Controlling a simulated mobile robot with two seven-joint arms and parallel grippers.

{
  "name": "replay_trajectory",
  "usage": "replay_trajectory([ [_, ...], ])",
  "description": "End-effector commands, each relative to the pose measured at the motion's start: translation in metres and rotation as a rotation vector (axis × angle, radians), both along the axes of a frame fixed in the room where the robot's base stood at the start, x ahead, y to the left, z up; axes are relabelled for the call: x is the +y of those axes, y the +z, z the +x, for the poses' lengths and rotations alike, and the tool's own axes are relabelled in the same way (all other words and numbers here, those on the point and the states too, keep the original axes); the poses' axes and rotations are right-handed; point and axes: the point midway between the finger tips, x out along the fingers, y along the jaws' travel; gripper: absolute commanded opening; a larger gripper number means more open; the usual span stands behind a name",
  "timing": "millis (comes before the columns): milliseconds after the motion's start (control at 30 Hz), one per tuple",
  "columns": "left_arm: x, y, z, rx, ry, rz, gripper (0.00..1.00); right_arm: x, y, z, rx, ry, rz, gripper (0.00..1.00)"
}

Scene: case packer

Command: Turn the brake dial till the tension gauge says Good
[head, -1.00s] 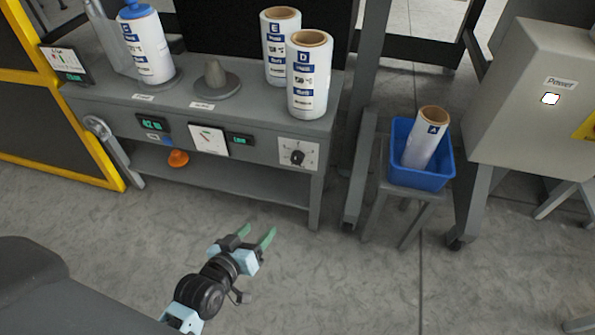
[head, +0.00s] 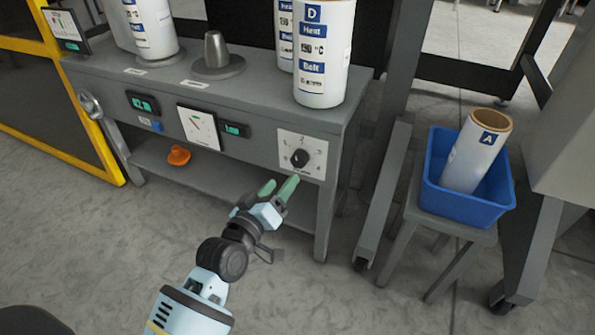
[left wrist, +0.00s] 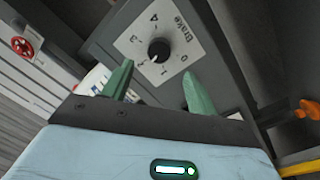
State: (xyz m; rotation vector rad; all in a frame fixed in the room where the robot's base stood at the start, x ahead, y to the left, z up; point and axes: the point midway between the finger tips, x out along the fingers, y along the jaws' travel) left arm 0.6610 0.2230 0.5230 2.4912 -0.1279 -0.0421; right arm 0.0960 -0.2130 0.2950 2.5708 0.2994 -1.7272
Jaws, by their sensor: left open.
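The brake dial (head: 299,158) is a black knob on a white numbered plate at the right end of the grey bench front. In the left wrist view the dial (left wrist: 159,50) shows ahead of my fingers, with "Brake" and numbers around it. My left gripper (head: 278,188) is open and empty, just below and in front of the dial. Its green fingers (left wrist: 155,88) are apart from the knob. The tension gauge (head: 198,129) is a white needle face with a small green-lit display (head: 235,130) beside it; its word is too small to read surely. My right gripper is not in view.
The grey bench (head: 255,115) carries white film rolls (head: 322,60) and an empty spindle (head: 215,52). An orange object (head: 179,155) sits beneath the gauge. A blue bin (head: 465,205) with a roll stands on a stool at the right. Open floor lies in front.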

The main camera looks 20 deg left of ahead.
Motion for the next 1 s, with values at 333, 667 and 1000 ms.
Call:
replay_trajectory([
  [333,-0.002,-0.001,0.021,-0.001,0.001,-0.001,0.58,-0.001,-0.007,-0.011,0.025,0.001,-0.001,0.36],
  [667,-0.007,-0.001,0.065,0.0,0.0,0.0,0.58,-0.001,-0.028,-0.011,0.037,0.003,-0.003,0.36],
  [1000,-0.008,0.001,0.077,0.001,0.0,0.001,0.58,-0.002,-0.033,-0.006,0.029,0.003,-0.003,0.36],
])
